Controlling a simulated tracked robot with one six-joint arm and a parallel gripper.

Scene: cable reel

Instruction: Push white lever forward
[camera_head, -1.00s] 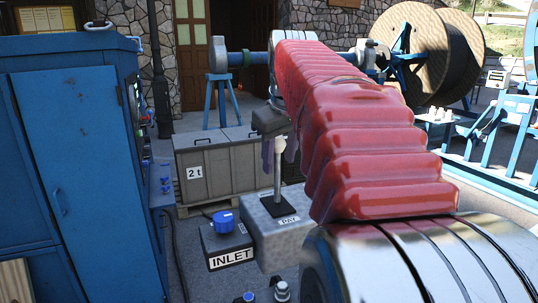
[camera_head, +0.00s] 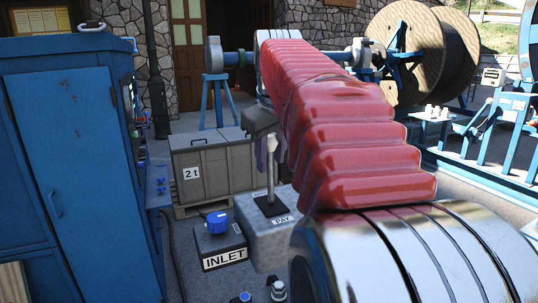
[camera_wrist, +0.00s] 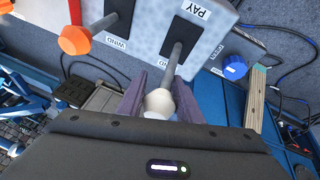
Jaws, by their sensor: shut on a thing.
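The white lever (camera_head: 271,172) stands nearly upright on the grey box marked PAY (camera_head: 246,218). In the wrist view, its white round knob (camera_wrist: 160,103) sits between the two purple fingers of my gripper (camera_wrist: 160,82), and its grey shaft (camera_wrist: 177,58) runs up to a black slot plate. My gripper (camera_head: 264,150) is shut on the lever at its knob. In the head view, the red-sleeved arm hides part of the gripper, with the fingers only partly visible.
An orange-knobbed lever (camera_wrist: 75,40) is beside it, near a WIND label. A box marked INLET with a blue knob (camera_head: 217,221) stands to the left. A blue cabinet (camera_head: 85,180) fills the far left, and a grey 2 t crate (camera_head: 215,165) stands behind.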

